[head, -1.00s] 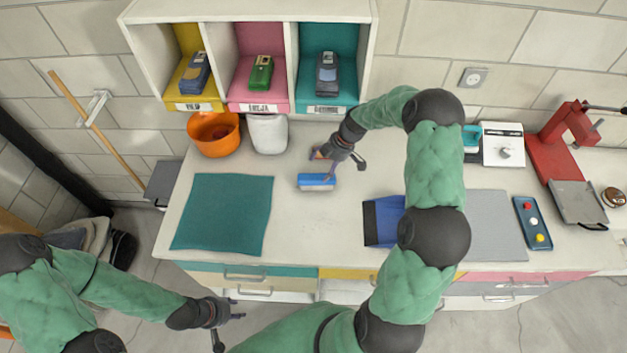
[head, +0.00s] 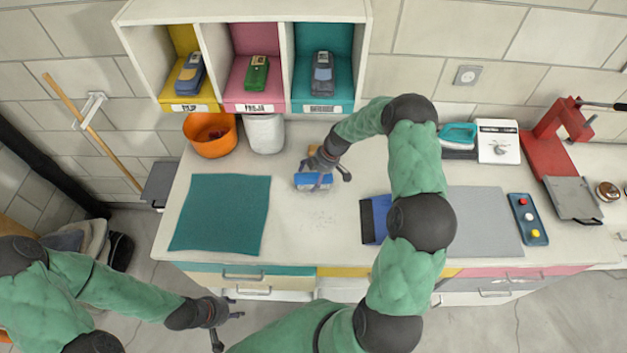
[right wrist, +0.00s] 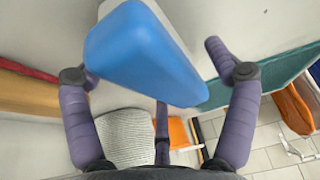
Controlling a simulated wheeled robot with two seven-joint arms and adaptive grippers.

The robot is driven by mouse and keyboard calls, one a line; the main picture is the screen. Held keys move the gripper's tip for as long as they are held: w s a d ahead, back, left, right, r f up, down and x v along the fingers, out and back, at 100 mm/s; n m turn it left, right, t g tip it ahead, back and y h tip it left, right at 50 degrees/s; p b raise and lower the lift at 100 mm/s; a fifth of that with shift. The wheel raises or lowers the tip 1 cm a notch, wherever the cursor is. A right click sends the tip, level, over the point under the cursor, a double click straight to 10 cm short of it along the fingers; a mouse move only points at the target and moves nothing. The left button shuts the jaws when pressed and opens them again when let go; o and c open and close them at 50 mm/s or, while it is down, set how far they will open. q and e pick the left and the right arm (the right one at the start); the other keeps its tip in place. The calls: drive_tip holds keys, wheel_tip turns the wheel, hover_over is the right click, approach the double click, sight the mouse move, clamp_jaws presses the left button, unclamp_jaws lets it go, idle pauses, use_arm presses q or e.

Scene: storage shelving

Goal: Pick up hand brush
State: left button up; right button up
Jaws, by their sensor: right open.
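The hand brush (head: 313,182), with a blue block-shaped body, is near the middle of the white worktop. My right gripper (head: 325,170) is over it and partly hides it in the head view. In the right wrist view the blue body (right wrist: 140,50) lies between the two spread fingers (right wrist: 148,65), closer to the left one. The fingers are open; whether either touches the brush cannot be told. The brush's handle is not clearly visible. My left gripper (head: 228,328) hangs empty and open in front of the worktop, low in the head view.
A teal mat (head: 220,214) lies left of the brush. A blue dustpan-like object (head: 376,219) lies right, partly behind my right arm. An orange bucket (head: 211,135) and a white container (head: 264,133) stand behind, under the cubby shelf (head: 245,12).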

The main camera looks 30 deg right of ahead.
drive_tip(key=shift+f+b, duration=0.25)
drive_tip(key=shift+b, duration=0.35)
idle(0.5)
drive_tip(key=c, duration=1.3)
